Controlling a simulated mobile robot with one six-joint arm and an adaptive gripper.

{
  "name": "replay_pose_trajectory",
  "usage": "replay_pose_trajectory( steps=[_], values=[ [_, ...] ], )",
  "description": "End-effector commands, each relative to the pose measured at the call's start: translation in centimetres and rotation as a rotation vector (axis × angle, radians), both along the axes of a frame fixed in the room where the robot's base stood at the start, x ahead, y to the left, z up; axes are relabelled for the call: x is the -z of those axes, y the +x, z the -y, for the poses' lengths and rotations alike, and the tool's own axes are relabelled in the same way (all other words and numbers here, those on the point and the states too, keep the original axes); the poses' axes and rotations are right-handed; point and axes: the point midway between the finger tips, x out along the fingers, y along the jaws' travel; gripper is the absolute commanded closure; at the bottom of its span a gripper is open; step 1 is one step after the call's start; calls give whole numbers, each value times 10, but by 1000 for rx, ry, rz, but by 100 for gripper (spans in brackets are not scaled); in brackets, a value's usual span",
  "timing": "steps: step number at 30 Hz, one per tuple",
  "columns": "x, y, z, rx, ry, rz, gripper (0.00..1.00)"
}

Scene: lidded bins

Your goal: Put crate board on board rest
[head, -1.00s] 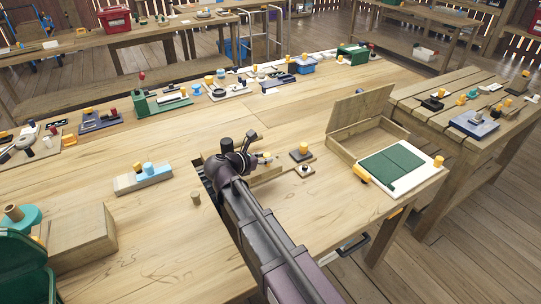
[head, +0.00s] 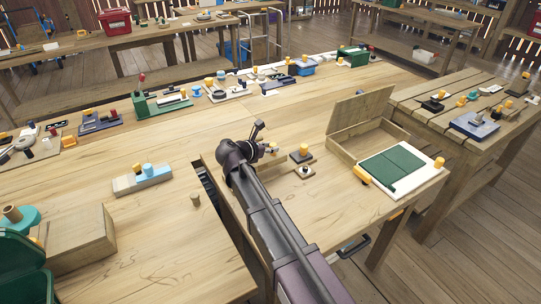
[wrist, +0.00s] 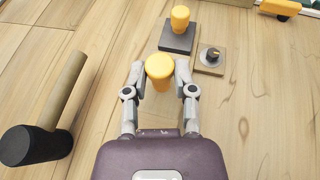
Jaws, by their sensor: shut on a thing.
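My gripper (wrist: 160,75) is shut on an upright yellow knob (wrist: 159,67), with one finger on each side of it. The surface under the knob is wood-coloured, and I cannot clearly tell a board's edges from the table there. In the head view my gripper (head: 266,150) is over the middle of the table, largely hidden by my own arm. A dark slot (head: 207,184) with a wooden edge shows beside my arm. I cannot identify the board rest for certain.
A black-based piece with a yellow knob (wrist: 180,28) and a small square plate with a black knob (wrist: 210,59) stand just beyond. An open wooden box (head: 347,147) is to the right. A blue-and-wood block (head: 142,178) lies left.

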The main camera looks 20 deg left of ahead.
Motion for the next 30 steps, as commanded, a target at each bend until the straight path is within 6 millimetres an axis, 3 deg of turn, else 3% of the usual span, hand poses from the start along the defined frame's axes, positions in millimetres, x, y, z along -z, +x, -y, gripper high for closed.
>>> replay_pose_trajectory(
  steps=[12,30],
  values=[
    [34,3,0,0,0,1,100],
    [39,3,0,1,0,1,100]
  ],
)
